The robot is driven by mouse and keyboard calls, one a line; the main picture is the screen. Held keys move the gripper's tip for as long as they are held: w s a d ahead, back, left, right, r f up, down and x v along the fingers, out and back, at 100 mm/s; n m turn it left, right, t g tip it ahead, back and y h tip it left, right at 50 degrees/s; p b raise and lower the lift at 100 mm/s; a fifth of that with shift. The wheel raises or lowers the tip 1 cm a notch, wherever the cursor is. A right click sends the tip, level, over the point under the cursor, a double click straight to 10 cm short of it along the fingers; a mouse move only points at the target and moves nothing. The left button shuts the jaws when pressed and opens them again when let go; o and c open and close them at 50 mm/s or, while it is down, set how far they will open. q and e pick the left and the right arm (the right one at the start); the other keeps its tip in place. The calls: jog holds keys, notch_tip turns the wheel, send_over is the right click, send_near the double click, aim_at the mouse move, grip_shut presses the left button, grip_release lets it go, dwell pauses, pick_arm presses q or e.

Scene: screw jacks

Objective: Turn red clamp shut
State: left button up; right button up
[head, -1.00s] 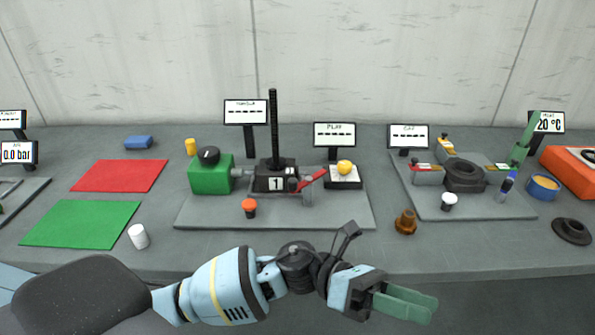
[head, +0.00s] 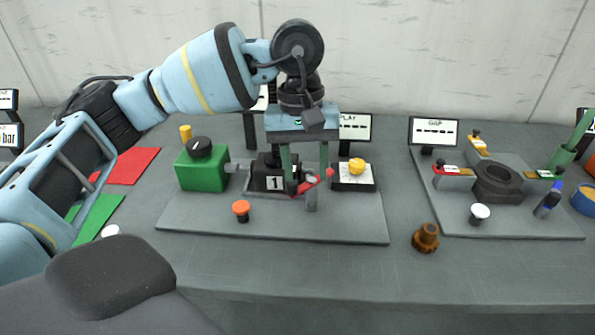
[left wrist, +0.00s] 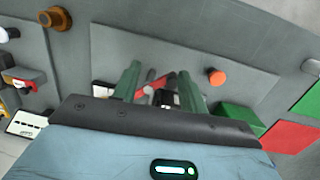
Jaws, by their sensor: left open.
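A red lever clamp (head: 318,181) sits on a grey post beside the black screw jack (head: 268,178) marked 1, and slants up to the right. In the left wrist view the red lever (left wrist: 157,84) shows between my fingers. My left gripper (head: 306,180) points down over it with two green fingers apart. The fingers hide part of the lever and jack. I cannot tell whether they touch the lever. Another red block (head: 453,181) is on the right-hand fixture. My right gripper is out of view.
The jack's plate also carries a green block (head: 203,172) with a black knob, an orange button (head: 241,208) and a yellow button (head: 356,165). A brown knob (head: 426,238) stands right of the plate. The bench front is mostly clear.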

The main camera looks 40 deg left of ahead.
pick_arm(q)
jog(key=shift+t+y, duration=0.3)
jog(key=shift+y, duration=0.4)
jog(key=a+r, duration=0.1)
jog(key=a, duration=0.1)
jog(key=w+a+r, duration=0.1)
jog(key=a, duration=0.1)
jog(key=shift+w+r, duration=0.1)
jog(key=shift+r, duration=0.1)
jog(key=shift+f, duration=3.9)
jog(key=shift+d, duration=0.1)
grip_shut()
